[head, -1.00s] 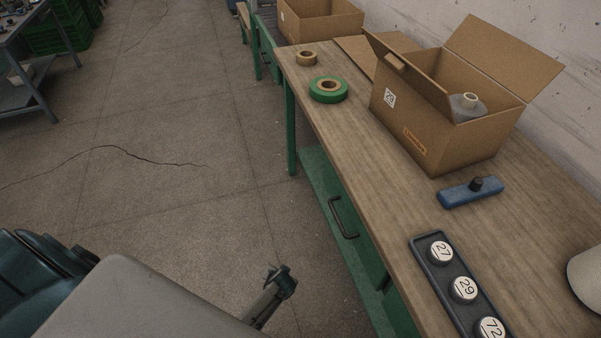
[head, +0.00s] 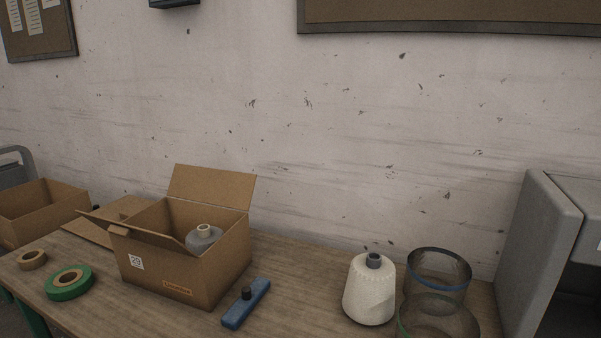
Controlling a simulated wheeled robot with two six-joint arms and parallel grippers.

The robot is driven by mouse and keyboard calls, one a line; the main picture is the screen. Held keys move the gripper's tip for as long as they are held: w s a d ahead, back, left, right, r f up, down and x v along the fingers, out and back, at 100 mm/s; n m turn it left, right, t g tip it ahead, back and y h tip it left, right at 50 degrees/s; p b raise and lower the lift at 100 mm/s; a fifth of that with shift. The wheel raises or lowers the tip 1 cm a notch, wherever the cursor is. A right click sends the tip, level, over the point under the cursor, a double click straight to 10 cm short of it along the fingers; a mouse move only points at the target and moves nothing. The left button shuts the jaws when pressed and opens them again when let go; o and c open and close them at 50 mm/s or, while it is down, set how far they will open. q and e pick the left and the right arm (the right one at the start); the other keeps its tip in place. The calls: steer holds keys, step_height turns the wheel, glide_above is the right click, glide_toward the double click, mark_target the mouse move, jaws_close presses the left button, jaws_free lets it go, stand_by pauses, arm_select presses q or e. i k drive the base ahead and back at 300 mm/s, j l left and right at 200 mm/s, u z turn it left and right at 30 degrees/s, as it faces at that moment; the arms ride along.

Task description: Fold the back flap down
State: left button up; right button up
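An open brown cardboard box (head: 180,272) stands on the wooden bench at the left of the head view. Its back flap (head: 212,187) stands raised on the wall side, leaning back a little. Another flap (head: 98,219) sticks outward at the box's left side. A grey cone with a pale core (head: 203,240) sits inside, with its lower part hidden by the box wall. Neither of my grippers is in the head view.
A blue bar with a black knob (head: 246,303) lies right of the box. Tape rolls (head: 69,283) and another open box (head: 40,212) are at left. A white yarn cone (head: 369,290) and mesh cylinders (head: 438,275) stand right, near a grey cabinet (head: 530,260). Bench between bar and cone is clear.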

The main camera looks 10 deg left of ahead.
mark_target(218, 187)
steer(key=j+z, duration=1.25)
steer(key=k+j+z, duration=0.15)
steer(key=j+z, duration=0.25)
steer(key=k+j+z, duration=0.15)
steer(key=z, duration=0.25)
steer(key=j, duration=0.15)
